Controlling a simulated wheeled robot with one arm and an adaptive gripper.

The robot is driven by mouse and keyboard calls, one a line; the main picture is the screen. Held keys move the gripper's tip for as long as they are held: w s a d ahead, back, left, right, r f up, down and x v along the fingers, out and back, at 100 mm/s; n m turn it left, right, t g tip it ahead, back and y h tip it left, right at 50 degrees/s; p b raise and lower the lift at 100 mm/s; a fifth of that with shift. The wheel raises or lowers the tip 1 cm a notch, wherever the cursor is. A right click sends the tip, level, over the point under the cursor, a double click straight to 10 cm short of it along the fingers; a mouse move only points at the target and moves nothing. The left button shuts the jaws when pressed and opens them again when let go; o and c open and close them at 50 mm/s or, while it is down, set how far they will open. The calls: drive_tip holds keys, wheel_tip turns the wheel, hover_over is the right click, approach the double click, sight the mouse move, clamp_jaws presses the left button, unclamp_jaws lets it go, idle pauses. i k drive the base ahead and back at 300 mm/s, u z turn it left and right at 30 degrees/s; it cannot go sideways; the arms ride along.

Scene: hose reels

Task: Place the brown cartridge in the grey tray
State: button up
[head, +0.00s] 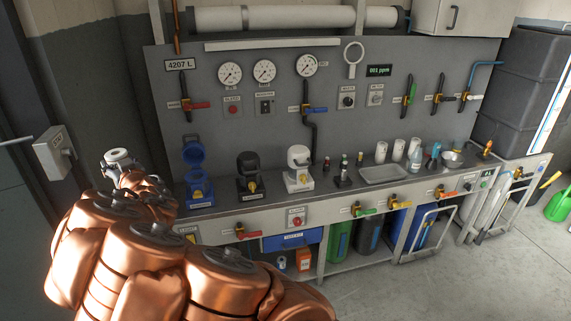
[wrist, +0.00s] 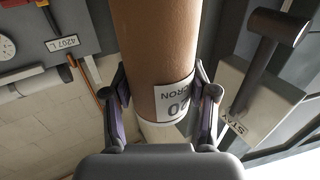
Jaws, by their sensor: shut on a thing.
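The brown cartridge (wrist: 158,50) is a thick brown cylinder with a white label reading "20" and "MICRON" and a pale band at its lower end in the wrist view. My gripper (wrist: 165,100) is shut on it, with one dark finger on each side. In the head view, my copper-coloured arm reaches up at the left, and the cartridge cannot be made out. The grey tray (head: 384,180) is a shallow, pale rectangular tray on the bench, right of centre. It looks empty. My gripper is far to the left of it.
White cylinders (head: 398,150) stand behind the tray, and a metal bowl (head: 452,159) stands to its right. Small dark bottles (head: 343,170) stand to its left. White (head: 299,168), black (head: 250,175) and blue (head: 197,172) housings stand farther left. Valve handles (head: 308,109) project from the back panel.

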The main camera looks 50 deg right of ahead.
sight(382, 176)
drive_tip(key=z, duration=0.85)
drive_tip(key=i, duration=0.95)
drive_tip(key=z, duration=0.8)
